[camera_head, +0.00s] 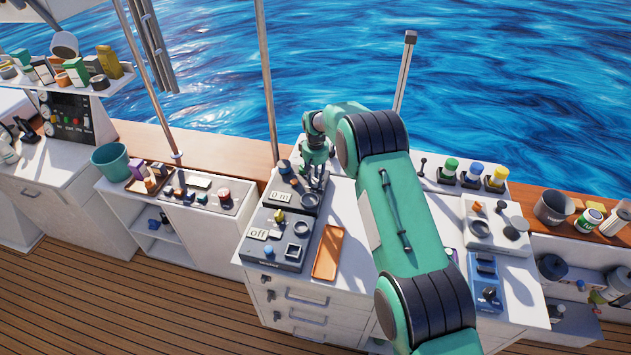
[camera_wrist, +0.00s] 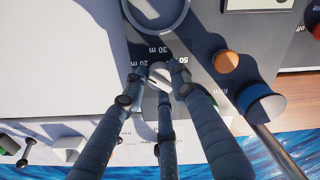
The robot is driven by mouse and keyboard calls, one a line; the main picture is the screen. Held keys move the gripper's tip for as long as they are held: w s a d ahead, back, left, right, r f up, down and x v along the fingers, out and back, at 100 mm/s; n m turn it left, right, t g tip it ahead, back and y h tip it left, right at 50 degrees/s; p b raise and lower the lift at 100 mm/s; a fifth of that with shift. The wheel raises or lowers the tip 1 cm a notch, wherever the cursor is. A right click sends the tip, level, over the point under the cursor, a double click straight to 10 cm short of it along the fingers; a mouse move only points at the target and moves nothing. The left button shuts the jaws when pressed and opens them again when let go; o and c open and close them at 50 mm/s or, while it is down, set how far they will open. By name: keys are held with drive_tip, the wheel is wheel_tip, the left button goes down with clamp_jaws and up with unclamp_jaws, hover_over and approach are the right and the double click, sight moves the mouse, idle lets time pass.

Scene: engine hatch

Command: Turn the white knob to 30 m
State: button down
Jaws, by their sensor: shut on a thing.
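The white knob (camera_wrist: 160,74) sits on a dark grey panel (camera_wrist: 200,50) in the wrist view, with the marks 20 m, 30 m and 50 around its rim. My gripper (camera_wrist: 161,86) has its three fingers closed around the knob. The fingers cover much of it, and I cannot tell which mark it points to. In the head view my gripper (camera_head: 316,184) reaches down onto the dark device at the back of the white cabinet. That device's display (camera_head: 281,197) reads 0 m. The knob is hidden there by my gripper.
An orange button (camera_wrist: 226,61) and a larger dark blue-grey knob (camera_wrist: 262,103) are close beside the fingers. A grey ring (camera_wrist: 156,12) is on the panel too. In front is a second device with an "off" display (camera_head: 258,234), and an orange tray (camera_head: 328,252) lies beside it.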

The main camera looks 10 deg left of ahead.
sight(315, 179)
drive_tip(key=m+b, duration=0.2)
drive_tip(key=m, duration=0.3)
drive_tip(key=m+b, duration=0.1)
drive_tip(key=m, duration=0.4)
drive_tip(key=shift+b, duration=0.3)
drive_tip(key=shift+m, duration=0.3)
drive_tip(key=c, duration=1.4)
unclamp_jaws()
drive_tip(key=shift+r, duration=0.1)
drive_tip(key=shift+r, duration=5.9)
